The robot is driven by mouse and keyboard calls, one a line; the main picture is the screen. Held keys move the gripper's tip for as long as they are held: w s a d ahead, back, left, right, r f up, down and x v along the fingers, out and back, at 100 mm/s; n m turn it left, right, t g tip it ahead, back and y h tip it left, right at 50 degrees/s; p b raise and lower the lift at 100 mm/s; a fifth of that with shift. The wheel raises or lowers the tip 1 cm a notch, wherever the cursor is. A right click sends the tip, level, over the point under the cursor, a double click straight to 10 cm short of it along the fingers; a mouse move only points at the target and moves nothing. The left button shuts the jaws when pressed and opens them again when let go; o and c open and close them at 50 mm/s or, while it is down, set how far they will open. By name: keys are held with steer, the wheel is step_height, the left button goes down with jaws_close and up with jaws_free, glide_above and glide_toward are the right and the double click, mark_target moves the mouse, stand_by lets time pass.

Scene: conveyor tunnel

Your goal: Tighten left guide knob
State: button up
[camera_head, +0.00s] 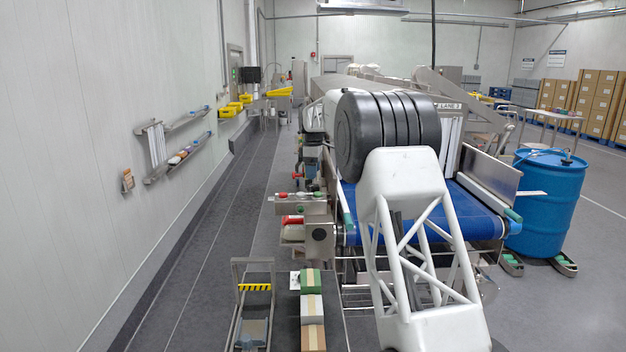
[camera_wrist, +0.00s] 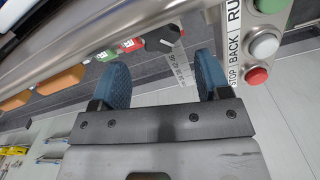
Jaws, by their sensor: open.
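My gripper (camera_wrist: 160,62) shows in the wrist view with its two blue fingers well apart and nothing between them. A small dark part (camera_wrist: 169,35) with a red patch lies past the fingertips, near a numbered strip (camera_wrist: 178,69); I cannot tell whether it is the left guide knob. My arm hides the middle of the belt and my gripper there.
A button box (camera_wrist: 264,45) with green, white and red buttons stands right of my fingers, labelled RUN, BACK and STOP. A metal rail (camera_wrist: 105,40) crosses the upper left. A blue drum (camera_head: 545,205) stands right of the conveyor. The floor (camera_head: 215,215) at left is clear.

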mark_target(313, 186)
steer(key=shift+r, duration=1.2)
steer(key=n, duration=0.1)
steer(key=a+n+h, duration=0.1)
steer(key=shift+s+a+f+n+t+h, duration=0.25)
steer(key=shift+s+n+t+h, duration=0.05)
steer(key=shift+s+n+h, duration=0.1)
steer(key=n, duration=0.1)
steer(key=a+n+h, duration=0.1)
steer(key=n, duration=0.1)
steer(key=n+t+h, duration=0.1)
steer(key=shift+s+a, duration=0.3)
steer(key=shift+a, duration=0.05)
steer(key=shift+f, duration=0.15)
steer(key=shift+x, duration=3.85)
steer(key=shift+d, duration=0.15)
